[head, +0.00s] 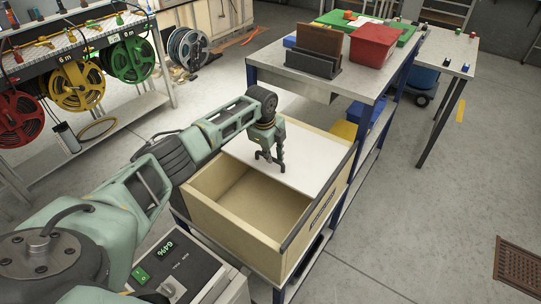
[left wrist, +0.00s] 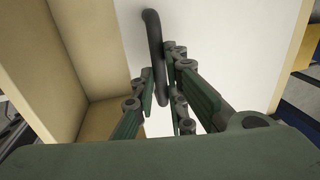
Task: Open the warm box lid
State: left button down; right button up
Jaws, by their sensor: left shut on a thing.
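The warm box (head: 232,232) is a beige wooden box on a blue-legged stand. Its flat white lid (head: 308,160) covers the far part of the box, and the near part is open, showing an empty inside. My left gripper (head: 270,158) is above the lid near its near edge. In the left wrist view the gripper (left wrist: 163,95) is shut on the dark bar handle (left wrist: 153,45) of the white lid (left wrist: 220,35). The box's beige wall and inside (left wrist: 80,50) show at the left there. My right gripper is not in view.
A worktable (head: 350,83) with a red box (head: 374,46) and a dark upright holder (head: 315,60) stands behind the warm box. A rack with hose reels (head: 78,86) is at the left. A control box (head: 180,268) is in front. The floor at right is mostly clear.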

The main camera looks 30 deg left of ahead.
pick_arm(q)
jog(key=c, duration=1.8)
grip_release()
jog(key=shift+r, duration=0.1)
notch_tip(320, 180, up, 12)
jog(key=s, duration=0.2)
jog(key=shift+s+f, duration=0.2)
jog(key=shift+f, duration=0.05)
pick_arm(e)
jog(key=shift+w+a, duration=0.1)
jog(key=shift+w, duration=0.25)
pick_arm(q)
jog(key=shift+a, duration=0.1)
